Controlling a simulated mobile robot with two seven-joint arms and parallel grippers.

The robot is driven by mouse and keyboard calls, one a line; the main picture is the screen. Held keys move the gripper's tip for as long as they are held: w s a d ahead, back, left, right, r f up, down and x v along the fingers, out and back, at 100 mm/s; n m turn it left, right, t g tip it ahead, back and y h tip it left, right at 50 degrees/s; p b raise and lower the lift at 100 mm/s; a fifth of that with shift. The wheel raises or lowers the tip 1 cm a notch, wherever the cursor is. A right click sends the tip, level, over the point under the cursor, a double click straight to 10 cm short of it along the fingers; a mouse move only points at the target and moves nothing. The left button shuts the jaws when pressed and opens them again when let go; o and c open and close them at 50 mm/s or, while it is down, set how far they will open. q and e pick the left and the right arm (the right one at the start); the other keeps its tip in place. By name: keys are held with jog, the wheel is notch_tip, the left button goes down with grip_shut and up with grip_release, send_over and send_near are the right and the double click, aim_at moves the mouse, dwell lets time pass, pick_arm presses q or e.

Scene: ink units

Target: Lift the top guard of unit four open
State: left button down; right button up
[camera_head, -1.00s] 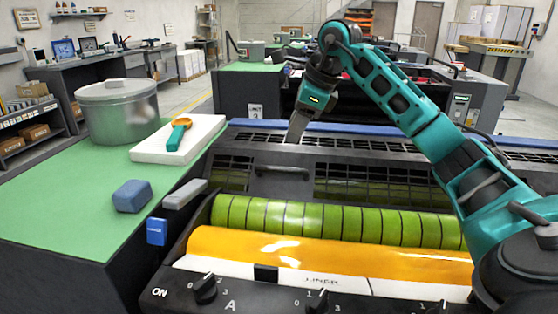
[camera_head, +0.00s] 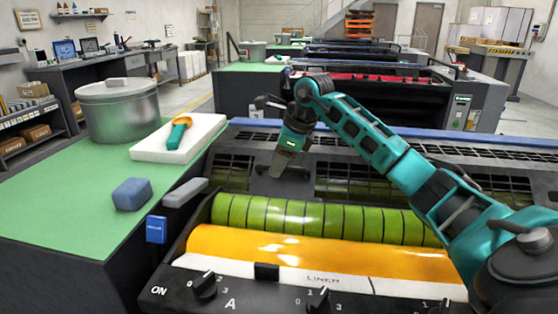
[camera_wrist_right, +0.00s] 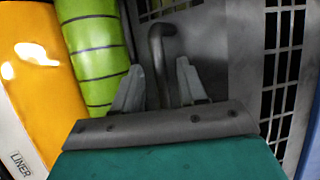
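The near ink unit's top guard (camera_head: 345,152) is a dark grey slotted panel, lying down behind the green roller. Its bar handle (camera_wrist_right: 158,38) shows in the right wrist view, running between my right gripper's two fingers. My right gripper (camera_head: 278,170) is at the handle and mostly covers it in the head view. In the right wrist view the fingers (camera_wrist_right: 158,66) stand apart on either side of the bar, with gaps visible, so it looks open around the handle. My left gripper is not in view.
A green bench (camera_head: 60,215) on the left carries a metal tin (camera_head: 120,112), a white slab (camera_head: 190,145) with a teal-and-orange tool, and a blue block (camera_head: 132,194). Yellow (camera_head: 320,255) and green (camera_head: 330,219) rollers and a knob panel lie in front. Other units stand behind.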

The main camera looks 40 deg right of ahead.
grip_shut()
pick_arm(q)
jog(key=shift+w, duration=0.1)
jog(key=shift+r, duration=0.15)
pick_arm(e)
jog(key=shift+r, duration=0.1)
